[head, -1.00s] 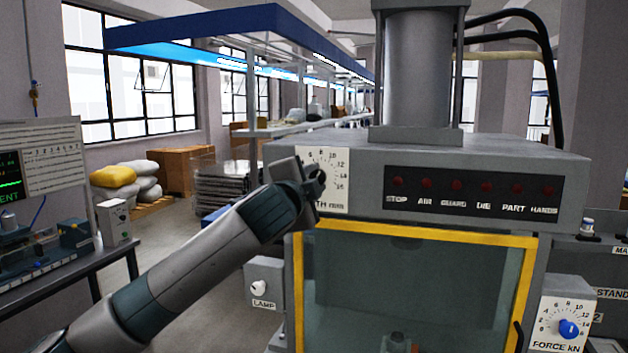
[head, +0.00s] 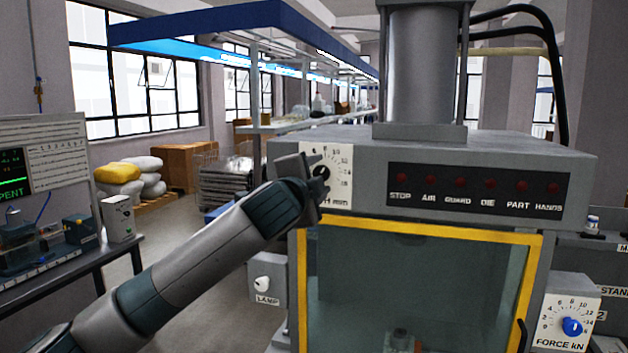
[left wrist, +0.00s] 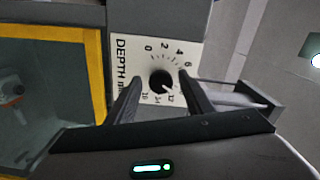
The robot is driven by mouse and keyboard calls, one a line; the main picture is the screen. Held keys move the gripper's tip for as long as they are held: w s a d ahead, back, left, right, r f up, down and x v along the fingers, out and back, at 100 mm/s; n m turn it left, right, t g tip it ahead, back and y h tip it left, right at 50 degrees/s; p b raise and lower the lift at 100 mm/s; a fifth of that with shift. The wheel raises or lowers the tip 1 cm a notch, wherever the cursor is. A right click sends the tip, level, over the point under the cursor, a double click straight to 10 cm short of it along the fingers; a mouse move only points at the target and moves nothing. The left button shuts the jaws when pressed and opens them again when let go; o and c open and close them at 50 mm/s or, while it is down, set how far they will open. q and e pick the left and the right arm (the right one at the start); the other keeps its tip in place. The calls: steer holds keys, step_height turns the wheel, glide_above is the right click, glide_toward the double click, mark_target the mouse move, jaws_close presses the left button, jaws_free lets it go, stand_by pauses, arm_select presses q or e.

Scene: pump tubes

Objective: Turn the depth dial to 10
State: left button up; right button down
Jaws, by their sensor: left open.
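The depth dial is a black knob (left wrist: 160,82) on a white plate (left wrist: 123,66) marked DEPTH mm. In the head view the plate (head: 342,178) is on the upper left of the grey press front, partly covered by my gripper. My left gripper (left wrist: 163,80) is open, its fingers on either side of the knob in the left wrist view; contact cannot be told. A small white mark on the knob points to the lower right there, near 12. The right finger hides the numbers between 6 and 12. My right gripper is not in view.
The press (head: 480,150) has a row of red lamps (head: 460,184) right of the dial and a yellow-framed guard (head: 420,233) below. A blue force dial (head: 572,326) is at lower right, a lamp switch (head: 262,284) at lower left. A bench (head: 60,270) stands at left.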

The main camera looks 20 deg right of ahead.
arm_select(q)
steer(key=b+v, duration=0.8)
steer(key=v, duration=0.9)
steer(key=shift+a, duration=0.2)
